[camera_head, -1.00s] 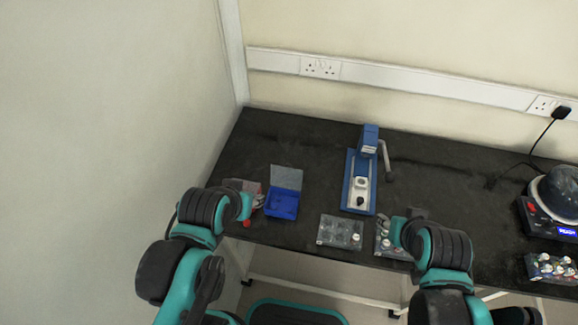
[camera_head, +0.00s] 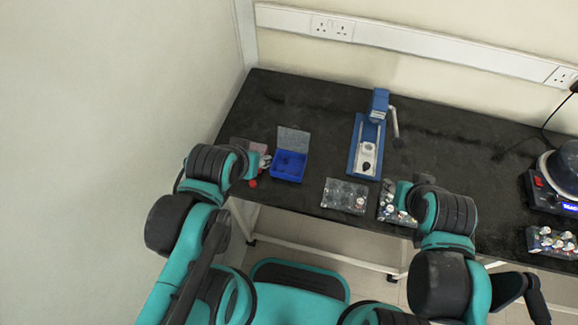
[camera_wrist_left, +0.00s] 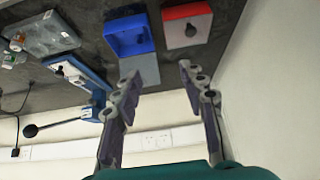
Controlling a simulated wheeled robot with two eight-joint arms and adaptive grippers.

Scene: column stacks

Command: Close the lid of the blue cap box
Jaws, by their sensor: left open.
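The blue cap box (camera_head: 287,177) sits near the table's front edge, left of the press. Its clear grey lid (camera_head: 294,139) stands open, raised at the back. In the left wrist view the box (camera_wrist_left: 114,46) and the grey lid (camera_wrist_left: 146,70) lie beyond the fingertips. My left gripper (camera_wrist_left: 158,71) is open and empty, apart from the box and lid.
A red box (camera_wrist_left: 200,12) is beside the blue one, partly hidden by my left arm in the head view. A blue press (camera_head: 369,150), a clear tray (camera_head: 343,195) and another parts tray (camera_head: 390,209) stand to the right. The table behind the blue box is clear.

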